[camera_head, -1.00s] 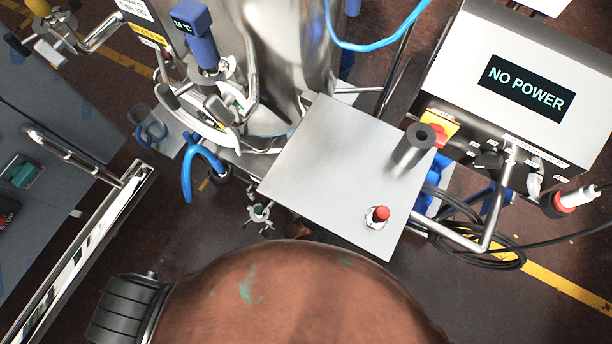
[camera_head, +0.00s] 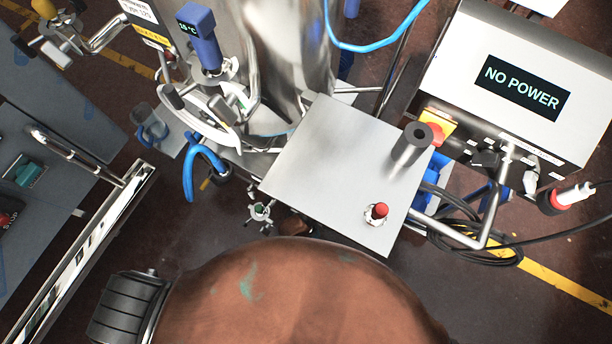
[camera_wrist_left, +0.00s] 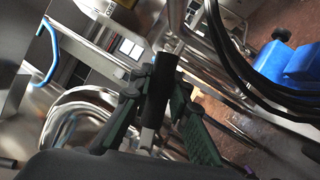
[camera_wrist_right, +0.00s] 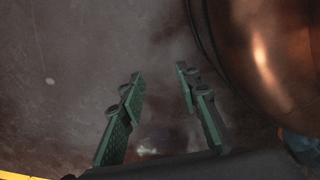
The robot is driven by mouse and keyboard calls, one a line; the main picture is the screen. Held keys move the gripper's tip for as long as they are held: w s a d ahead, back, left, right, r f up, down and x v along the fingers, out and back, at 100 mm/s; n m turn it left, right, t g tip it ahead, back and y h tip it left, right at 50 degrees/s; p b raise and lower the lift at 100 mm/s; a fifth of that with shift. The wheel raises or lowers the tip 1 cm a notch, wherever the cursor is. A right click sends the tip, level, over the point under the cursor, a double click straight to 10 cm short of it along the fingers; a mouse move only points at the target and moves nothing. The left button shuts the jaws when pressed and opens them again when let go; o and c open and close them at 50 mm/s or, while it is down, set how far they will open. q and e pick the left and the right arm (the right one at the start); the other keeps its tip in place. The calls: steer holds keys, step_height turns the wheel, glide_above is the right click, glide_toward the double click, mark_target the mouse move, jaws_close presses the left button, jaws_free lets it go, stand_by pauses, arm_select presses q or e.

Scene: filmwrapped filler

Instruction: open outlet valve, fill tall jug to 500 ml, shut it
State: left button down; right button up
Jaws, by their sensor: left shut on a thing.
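In the left wrist view, my left gripper (camera_wrist_left: 160,92) is shut on a black, sleeve-like handle (camera_wrist_left: 158,100) with a metal stem below it. I cannot tell from this view alone whether it belongs to the outlet valve. In the right wrist view, my right gripper (camera_wrist_right: 161,84) is open and empty, above the dark floor. Neither gripper can be made out in the head view. A clear jug (camera_head: 143,116) with a blue handle stands at the left of the steel vessel (camera_head: 290,55). Its level marks are too small to read.
A flat steel plate (camera_head: 335,170) carries a red-topped button. The control box (camera_head: 545,70) at the right reads NO POWER. A blue hose (camera_head: 187,176) hangs left of the plate. Black cable (camera_head: 480,250) coils on the floor. A grey cabinet (camera_head: 50,130) stands at the left.

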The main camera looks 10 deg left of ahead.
arm_select(q)
steer(key=shift+d+f+m+g, duration=0.1)
steer(key=shift+f+m+g, duration=0.45)
steer(key=shift+m, duration=0.45)
steer(key=shift+d+f+m+g, duration=0.1)
steer(key=shift+f+m+g, duration=0.45)
steer(key=shift+m, duration=0.45)
